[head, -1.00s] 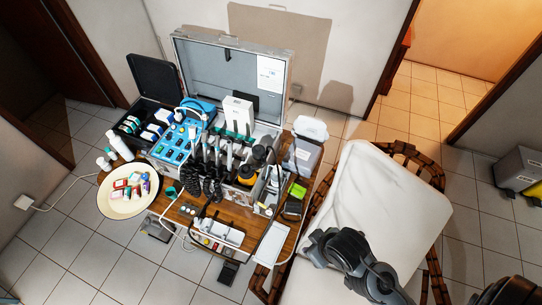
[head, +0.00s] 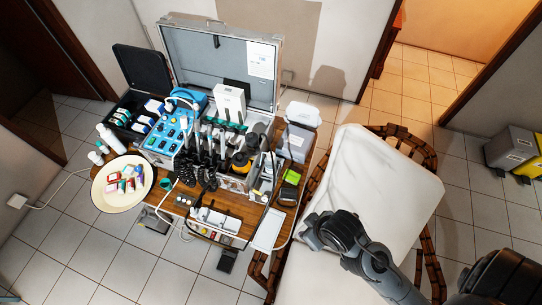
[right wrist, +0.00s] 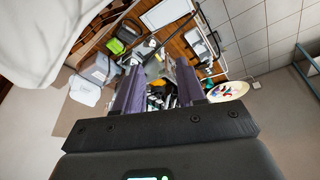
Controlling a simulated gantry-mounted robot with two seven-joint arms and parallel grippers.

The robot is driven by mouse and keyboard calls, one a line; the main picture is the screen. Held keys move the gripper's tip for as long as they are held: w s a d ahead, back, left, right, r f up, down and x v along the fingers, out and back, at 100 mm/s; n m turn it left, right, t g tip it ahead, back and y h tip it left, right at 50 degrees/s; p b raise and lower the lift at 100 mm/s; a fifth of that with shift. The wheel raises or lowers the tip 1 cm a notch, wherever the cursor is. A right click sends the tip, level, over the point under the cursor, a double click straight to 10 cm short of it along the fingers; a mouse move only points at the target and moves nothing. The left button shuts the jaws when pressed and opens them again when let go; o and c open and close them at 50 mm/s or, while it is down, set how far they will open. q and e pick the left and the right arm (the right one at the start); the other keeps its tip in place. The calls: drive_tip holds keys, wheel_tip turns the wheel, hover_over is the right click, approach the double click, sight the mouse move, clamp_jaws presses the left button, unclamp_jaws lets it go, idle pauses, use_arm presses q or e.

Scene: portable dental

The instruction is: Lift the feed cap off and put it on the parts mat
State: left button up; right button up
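I cannot single out the feed cap for sure. A black round top on a yellow body (head: 240,163) stands at the right end of the equipment in the open case. A pale flat rectangle (head: 268,230), perhaps the parts mat, lies at the table's front right corner; it also shows in the right wrist view (right wrist: 167,12). My right gripper (right wrist: 158,66) is open and empty, its two fingers wide apart, pointing toward the table from a distance. In the head view its arm hangs over the white-covered chair, right of the table. My left gripper is not in view.
The table is crowded: an open metal case (head: 215,60), a blue unit (head: 166,135), black coiled hoses and a cream plate (head: 104,200). A grey box (head: 296,142) and green item (head: 292,176) stand at the right. The chair's white cover (head: 375,180) is clear.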

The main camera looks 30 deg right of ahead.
drive_tip(key=shift+o, duration=0.2)
drive_tip(key=o, duration=0.6)
drive_tip(key=shift+m, duration=0.3)
